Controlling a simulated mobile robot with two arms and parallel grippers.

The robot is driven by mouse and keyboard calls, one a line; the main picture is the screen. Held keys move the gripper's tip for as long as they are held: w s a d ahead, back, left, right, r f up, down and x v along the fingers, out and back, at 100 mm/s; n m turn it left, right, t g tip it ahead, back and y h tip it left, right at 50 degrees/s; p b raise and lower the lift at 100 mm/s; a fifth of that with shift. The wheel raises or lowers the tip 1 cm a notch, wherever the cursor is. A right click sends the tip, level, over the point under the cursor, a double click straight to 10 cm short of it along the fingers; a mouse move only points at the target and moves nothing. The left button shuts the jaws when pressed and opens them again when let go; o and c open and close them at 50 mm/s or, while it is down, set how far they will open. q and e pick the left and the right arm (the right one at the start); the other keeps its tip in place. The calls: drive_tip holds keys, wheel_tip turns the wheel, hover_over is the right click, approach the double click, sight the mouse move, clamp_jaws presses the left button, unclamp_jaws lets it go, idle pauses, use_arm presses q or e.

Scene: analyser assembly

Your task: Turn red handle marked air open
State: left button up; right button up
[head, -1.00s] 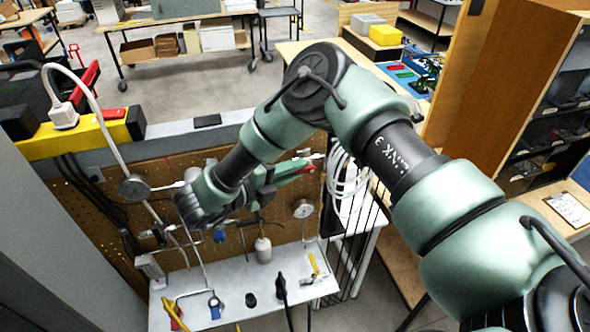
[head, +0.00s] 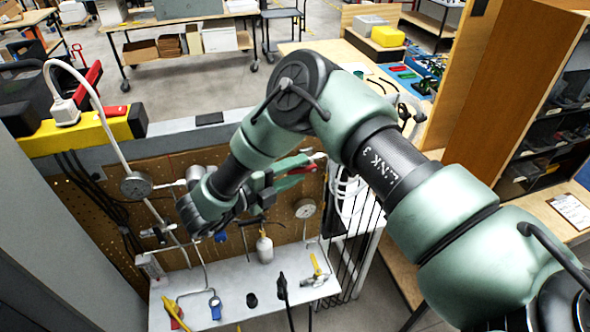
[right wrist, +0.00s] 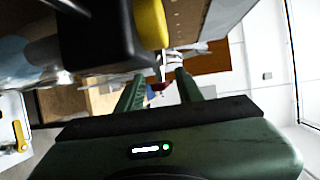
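My right gripper (head: 302,171) is in front of the pegboard in the head view, its green fingers pointing right. In the right wrist view the fingers of this gripper (right wrist: 158,84) stand apart, with a gap between them. A small red piece (right wrist: 158,87) shows in that gap, beyond or between the fingers; I cannot tell whether it is touched. A thin red strip (head: 304,170) also shows by the fingers in the head view, perhaps the red handle. No "air" marking is readable. My left gripper is not in view.
A pegboard (head: 100,200) with pipes and gauges stands behind a white shelf (head: 235,280). A pressure gauge (head: 305,208) and a small grey bottle (head: 265,248) are close below the gripper. Yellow and blue handles lie along the shelf. White hoses (head: 345,190) hang at right.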

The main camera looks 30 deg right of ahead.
sight(289, 173)
drive_tip(key=shift+a+f, duration=0.1)
drive_tip(key=shift+a, duration=0.15)
drive_tip(key=a+b, duration=0.1)
drive_tip(key=a, duration=0.1)
drive_tip(key=a+b, duration=0.1)
drive_tip(key=a, duration=0.1)
drive_tip(key=s+a+b, duration=0.1)
drive_tip(key=a, duration=0.1)
drive_tip(key=shift+a+r+b, duration=0.25)
drive_tip(key=shift+r+b, duration=0.05)
drive_tip(key=shift+r, duration=0.05)
drive_tip(key=shift+s+a+r, duration=0.1)
drive_tip(key=shift+a+r, duration=0.05)
drive_tip(key=shift+a, duration=0.2)
drive_tip(key=shift+d, duration=0.1)
idle(0.6)
